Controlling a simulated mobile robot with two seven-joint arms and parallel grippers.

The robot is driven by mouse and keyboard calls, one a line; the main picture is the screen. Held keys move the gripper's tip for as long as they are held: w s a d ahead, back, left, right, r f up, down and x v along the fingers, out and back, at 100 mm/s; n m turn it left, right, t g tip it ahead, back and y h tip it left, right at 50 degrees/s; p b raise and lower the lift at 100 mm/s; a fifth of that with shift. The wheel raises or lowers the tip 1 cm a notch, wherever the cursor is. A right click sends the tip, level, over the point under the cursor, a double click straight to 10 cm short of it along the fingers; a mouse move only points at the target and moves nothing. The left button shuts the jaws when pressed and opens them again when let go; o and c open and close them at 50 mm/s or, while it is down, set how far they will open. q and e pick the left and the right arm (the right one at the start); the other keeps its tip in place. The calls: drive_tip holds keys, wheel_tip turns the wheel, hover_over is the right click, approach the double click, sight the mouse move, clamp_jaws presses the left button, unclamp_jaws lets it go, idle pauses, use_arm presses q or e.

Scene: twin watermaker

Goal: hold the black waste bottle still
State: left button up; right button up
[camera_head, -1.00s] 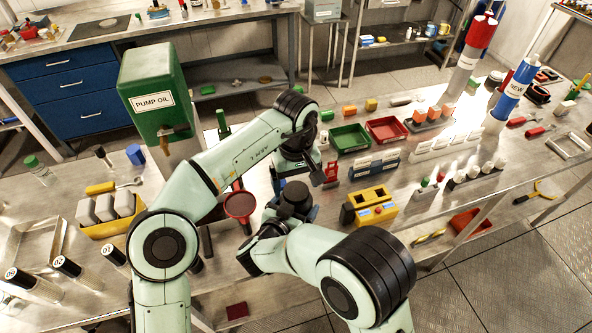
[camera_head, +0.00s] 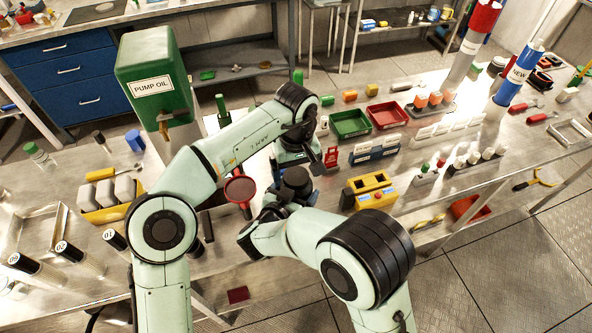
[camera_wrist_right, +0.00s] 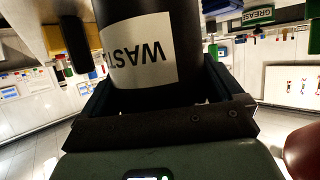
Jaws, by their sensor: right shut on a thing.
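The black waste bottle (camera_wrist_right: 150,45) fills the top middle of the right wrist view, its white label upside down and partly cut off. My right gripper (camera_wrist_right: 155,95) is shut on it, with one jaw on each side. In the head view a dark round top (camera_head: 296,180), apparently the bottle's, shows just beyond my right wrist; the right jaws are mostly hidden there. My left gripper (camera_head: 317,170) hangs just above and beside that top. Its fingers are small and dark, so I cannot tell whether they are open or touch the bottle.
A green pump oil can (camera_head: 152,70) stands at the left behind my left arm. A red round funnel-like piece (camera_head: 239,190) is left of the bottle, and a yellow box (camera_head: 368,192) is right of it. Green (camera_head: 350,123) and red (camera_head: 386,115) trays lie behind.

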use_arm(q)
drive_tip(key=shift+r, duration=2.25)
use_arm(e)
drive_tip(key=o, duration=1.7)
